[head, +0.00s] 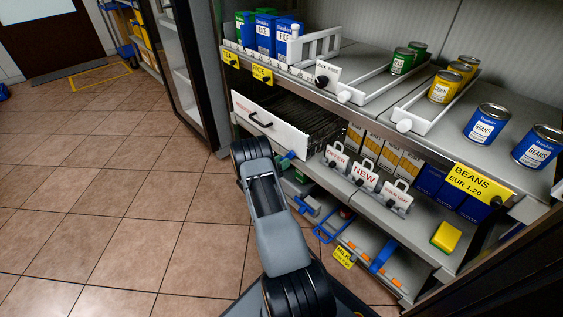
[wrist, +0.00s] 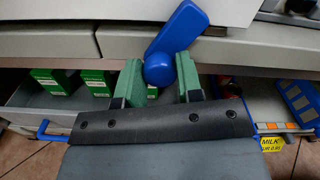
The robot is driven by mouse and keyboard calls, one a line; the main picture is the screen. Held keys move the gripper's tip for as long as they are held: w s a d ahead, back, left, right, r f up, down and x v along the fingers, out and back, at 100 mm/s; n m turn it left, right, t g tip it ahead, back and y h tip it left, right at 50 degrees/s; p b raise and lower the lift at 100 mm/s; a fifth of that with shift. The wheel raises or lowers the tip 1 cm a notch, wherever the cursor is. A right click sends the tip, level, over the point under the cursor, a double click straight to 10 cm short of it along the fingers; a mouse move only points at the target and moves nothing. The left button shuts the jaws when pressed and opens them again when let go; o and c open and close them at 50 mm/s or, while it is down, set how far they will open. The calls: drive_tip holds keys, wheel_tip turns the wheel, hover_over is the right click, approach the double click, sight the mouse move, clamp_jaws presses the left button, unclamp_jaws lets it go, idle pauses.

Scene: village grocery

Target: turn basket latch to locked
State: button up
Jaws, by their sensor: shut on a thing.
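The wire basket (head: 300,117) sits in the shelf with a white front panel (head: 272,124) and a dark handle. The blue latch (wrist: 180,28) shows in the wrist view as a tilted lever, running from upper right down to a rounded knob. My gripper (wrist: 160,78) has its two green fingers either side of the knob end and is shut on it. In the head view my gripper (head: 285,160) is just below the basket front, mostly hidden by my arm. Any lock marking is not legible.
Below are a grey drawer (wrist: 40,93) with green boxes and a milk compartment with a yellow label (wrist: 271,144). Small white signs (head: 365,174) stand on the shelf to the right. Cans and rice boxes stand above. The tiled floor at left is clear.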

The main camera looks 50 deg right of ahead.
drive_tip(key=n+p, duration=0.1)
drive_tip(key=n, duration=0.4)
drive_tip(key=shift+d+n, duration=0.1)
drive_tip(key=shift+n, duration=0.6)
drive_tip(key=o, duration=0.9)
drive_tip(key=a+p, duration=0.1)
drive_tip(key=a, duration=0.3)
drive_tip(key=a+p, duration=0.1)
drive_tip(key=a, duration=0.4)
drive_tip(key=w+a+p, duration=0.1)
drive_tip(key=a, duration=0.4)
drive_tip(key=shift+p, duration=0.3)
